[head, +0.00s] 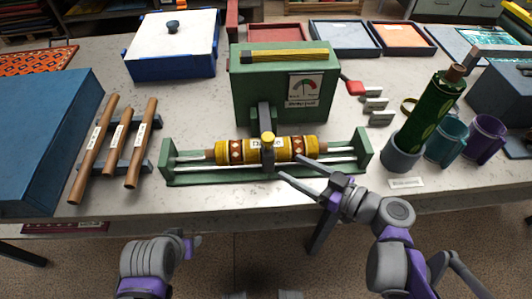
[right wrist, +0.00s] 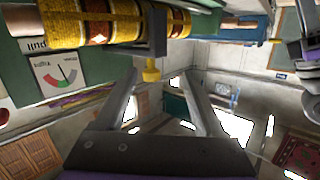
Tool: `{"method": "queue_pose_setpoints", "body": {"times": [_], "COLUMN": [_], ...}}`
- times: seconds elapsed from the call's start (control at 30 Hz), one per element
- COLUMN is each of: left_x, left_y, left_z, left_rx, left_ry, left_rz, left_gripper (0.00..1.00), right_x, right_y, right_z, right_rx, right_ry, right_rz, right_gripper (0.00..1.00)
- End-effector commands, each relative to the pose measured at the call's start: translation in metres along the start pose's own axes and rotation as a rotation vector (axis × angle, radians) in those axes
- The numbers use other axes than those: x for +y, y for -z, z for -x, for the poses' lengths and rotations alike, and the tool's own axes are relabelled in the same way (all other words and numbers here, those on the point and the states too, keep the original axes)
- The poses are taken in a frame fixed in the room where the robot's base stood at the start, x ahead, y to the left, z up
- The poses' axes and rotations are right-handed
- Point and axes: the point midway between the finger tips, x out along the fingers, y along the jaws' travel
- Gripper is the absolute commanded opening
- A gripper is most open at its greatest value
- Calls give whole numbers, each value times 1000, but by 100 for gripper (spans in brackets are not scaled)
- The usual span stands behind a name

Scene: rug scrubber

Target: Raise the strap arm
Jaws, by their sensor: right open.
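The strap arm (head: 264,117) is a dark grey bar on the front of the green machine (head: 285,88). It reaches down over a yellow patterned rug roll (head: 235,152), which lies in a green cradle with metal rails (head: 205,177). A yellow knob (head: 267,139) is at the strap arm's end; in the right wrist view the knob (right wrist: 151,72) appears between my fingertips. My right gripper (head: 290,167) is open and empty, just in front of the roll, to the right of and below the knob. My left arm's end (head: 188,244) is low at the table's front; its fingers are not clear.
A rack of wooden rollers (head: 116,145) and a blue box (head: 45,130) stand on the left. On the right are a green bottle in a grey holder (head: 402,152), a teal mug (head: 445,145) and a purple mug (head: 484,138). A red-knobbed lever (head: 352,85) is beside the machine.

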Motion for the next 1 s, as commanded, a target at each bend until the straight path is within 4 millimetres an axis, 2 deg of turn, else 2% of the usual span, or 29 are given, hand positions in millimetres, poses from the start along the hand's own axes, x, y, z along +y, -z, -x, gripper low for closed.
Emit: {"method": "queue_pose_setpoints", "body": {"times": [0.1,0.27,0.47,0.8,1.0], "left_x": [0,0,0,0,0], "left_y": [-4,-5,-5,-7,-7], "left_z": [-7,-8,-8,-11,-12], "left_rx": [-2,-3,-3,-4,-4], "left_ry": [0,0,0,0,0], "left_rz": [0,0,0,0,0], "left_gripper": [50,50,50,50,50], "right_x": [12,16,14,17,18], "right_y": [13,22,26,35,38], "right_z": [5,3,-24,-84,-98], "right_rx": [111,159,157,156,156], "right_ry": [-21,-30,-24,-27,-29], "right_rz": [75,111,110,109,109], "right_gripper": [71,71,71,71,71]}}
